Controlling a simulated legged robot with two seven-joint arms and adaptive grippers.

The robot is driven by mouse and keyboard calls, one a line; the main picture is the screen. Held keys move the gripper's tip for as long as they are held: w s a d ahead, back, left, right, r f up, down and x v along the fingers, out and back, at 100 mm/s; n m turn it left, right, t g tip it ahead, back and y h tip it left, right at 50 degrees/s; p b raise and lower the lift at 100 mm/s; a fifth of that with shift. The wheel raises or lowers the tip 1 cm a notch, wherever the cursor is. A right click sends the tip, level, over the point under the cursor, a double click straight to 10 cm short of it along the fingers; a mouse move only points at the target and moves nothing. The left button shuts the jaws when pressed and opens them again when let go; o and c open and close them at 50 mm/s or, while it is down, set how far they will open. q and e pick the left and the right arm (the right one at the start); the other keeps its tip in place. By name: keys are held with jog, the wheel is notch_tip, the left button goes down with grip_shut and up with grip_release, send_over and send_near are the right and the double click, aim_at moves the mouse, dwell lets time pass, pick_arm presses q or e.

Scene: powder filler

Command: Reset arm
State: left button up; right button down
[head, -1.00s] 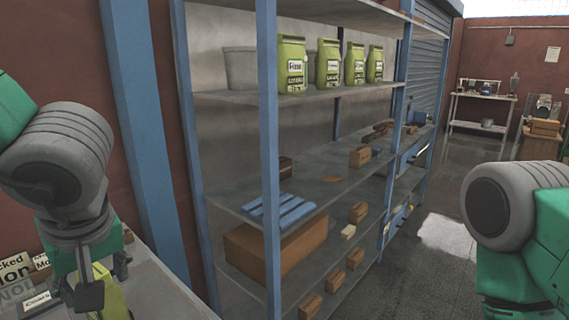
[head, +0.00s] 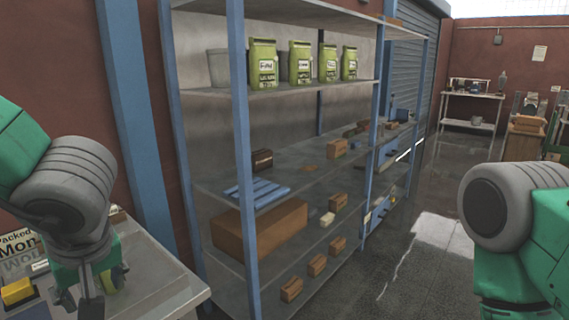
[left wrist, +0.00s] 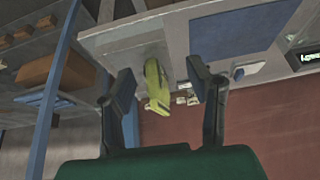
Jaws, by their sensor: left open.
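My left gripper (head: 88,303) hangs at the lower left of the head view, over the end of a grey table. In the left wrist view, the two dark fingers of my left gripper (left wrist: 160,88) stand wide apart with nothing gripped. A yellow-green bag (left wrist: 156,88) shows beyond the gap between them, by the table edge; its distance from the fingers is hard to tell. In the head view, the bag is mostly hidden behind the gripper. My right arm comes in at the right of the head view; its gripper is out of the frame.
A blue-framed shelf (head: 240,150) holds several green bags (head: 300,63), a grey bin (head: 217,68), a large brown box (head: 262,228) and small boxes. The grey table (head: 165,278) bears a sign (head: 22,255) and a yellow item (head: 17,291). The floor (head: 410,270) right of the shelf is clear.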

pick_arm(q)
jog(key=w+a+f+m+t+y+b, duration=0.1)
jog(key=a+f, duration=0.2)
jog(key=f, duration=0.4)
jog(key=w+a+f+m+b, duration=0.1)
jog(key=a+f+b, duration=0.15)
jog(key=f, duration=0.35)
notch_tip(320, 180, down, 15)
jog(key=s+d+m+b, duration=0.1)
jog(key=s+m+b, duration=0.1)
jog(key=m+b, duration=0.1)
jog(key=s+d+f+m+g+h+b, duration=0.2)
jog(key=s+f+m+g+h+b, duration=0.1)
jog(key=s+f, duration=1.5)
jog(key=shift+s+f+m+g+h+b, duration=0.2)
jog(key=shift+s+m+g+h+b, duration=0.1)
jog(key=shift+m+h+b, duration=0.55)
pick_arm(e)
notch_tip(320, 180, down, 11)
jog(key=shift+w+a, duration=0.25)
jog(key=shift+a, duration=0.2)
pick_arm(q)
jog(key=shift+m, duration=0.25)
pick_arm(e)
jog(key=shift+a, duration=0.1)
pick_arm(q)
jog(key=shift+a+f, duration=0.1)
jog(key=shift+a, duration=0.2)
pick_arm(e)
jog(key=shift+a, duration=0.25)
